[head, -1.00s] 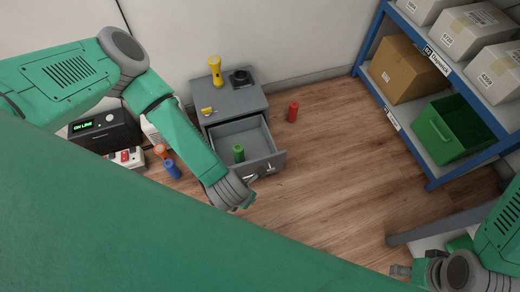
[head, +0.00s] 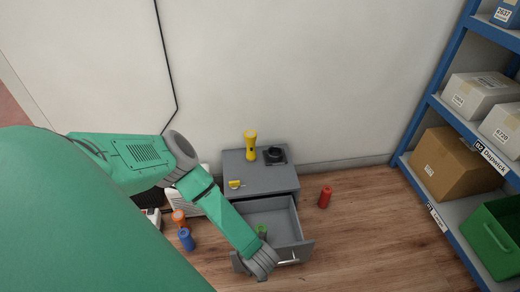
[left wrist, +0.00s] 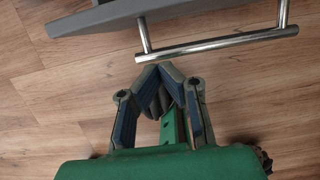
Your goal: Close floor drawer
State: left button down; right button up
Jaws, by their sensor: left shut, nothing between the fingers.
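The grey floor cabinet (head: 265,182) stands against the wall, and its drawer (head: 284,222) is pulled out. A green cylinder (head: 262,230) stands inside the drawer. My left gripper (head: 263,272) is at the drawer's front, over its left part, and hides some of the front panel. In the left wrist view my left gripper (left wrist: 160,72) is shut and empty. Its tips are just short of the metal bar handle (left wrist: 215,45) on the drawer front (left wrist: 100,18), with a small gap in the picture. My right gripper is out of view.
A yellow flashlight (head: 250,145) and a black object (head: 274,155) stand on the cabinet. A red cylinder (head: 325,197) stands on the floor to its right; orange (head: 178,217) and blue (head: 187,239) ones stand left. A blue shelf (head: 421,130) is at right.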

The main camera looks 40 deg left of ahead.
pick_arm(q)
jog(key=w+a+b, duration=0.1)
jog(key=w+a, duration=0.1)
jog(key=a, duration=0.1)
jog(key=shift+w, duration=0.3)
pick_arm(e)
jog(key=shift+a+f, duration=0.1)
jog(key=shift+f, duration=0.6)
